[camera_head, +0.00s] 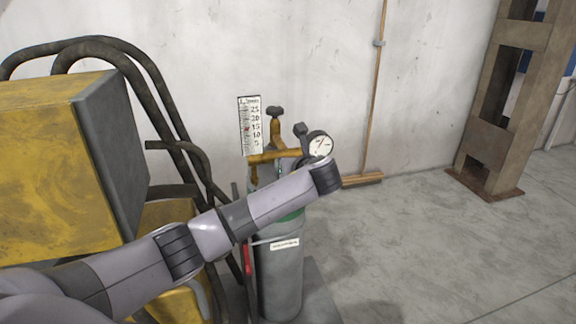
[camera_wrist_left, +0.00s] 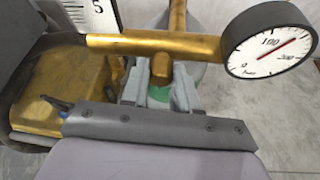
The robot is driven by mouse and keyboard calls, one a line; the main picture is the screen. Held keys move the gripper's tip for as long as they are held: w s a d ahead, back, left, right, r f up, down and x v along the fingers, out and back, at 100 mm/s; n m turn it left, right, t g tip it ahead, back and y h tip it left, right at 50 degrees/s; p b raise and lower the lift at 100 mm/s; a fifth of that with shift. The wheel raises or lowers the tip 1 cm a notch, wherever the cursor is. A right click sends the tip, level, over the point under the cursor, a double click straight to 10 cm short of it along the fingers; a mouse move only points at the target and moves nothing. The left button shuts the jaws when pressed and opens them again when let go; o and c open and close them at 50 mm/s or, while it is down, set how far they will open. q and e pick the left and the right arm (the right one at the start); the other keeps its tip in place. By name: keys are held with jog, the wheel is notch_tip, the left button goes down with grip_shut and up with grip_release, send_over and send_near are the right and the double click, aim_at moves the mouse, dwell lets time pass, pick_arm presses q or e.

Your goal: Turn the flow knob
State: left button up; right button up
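The brass regulator pipe (camera_head: 274,156) sits on top of a grey gas cylinder (camera_head: 282,275), with a white flow scale (camera_head: 250,124) at its left and a round dial gauge (camera_head: 319,145) at its right. In the wrist view a short brass knob (camera_wrist_left: 161,67), which may be the flow knob, hangs below the pipe (camera_wrist_left: 150,44). My left gripper (camera_wrist_left: 157,88) has its grey fingers apart, one on either side of this knob. I cannot tell whether they touch it. In the head view my arm hides most of this gripper. My right gripper is out of view.
A yellow and grey box-shaped machine (camera_head: 50,170) with dark curved tubes (camera_head: 150,80) stands at the left. A rusty steel column (camera_head: 497,110) stands at the right. The concrete floor (camera_head: 420,245) at right is clear.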

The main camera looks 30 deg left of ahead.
pick_arm(q)
jog(key=shift+o, duration=1.4)
jog(key=shift+a, duration=0.1)
jog(key=v, duration=0.7)
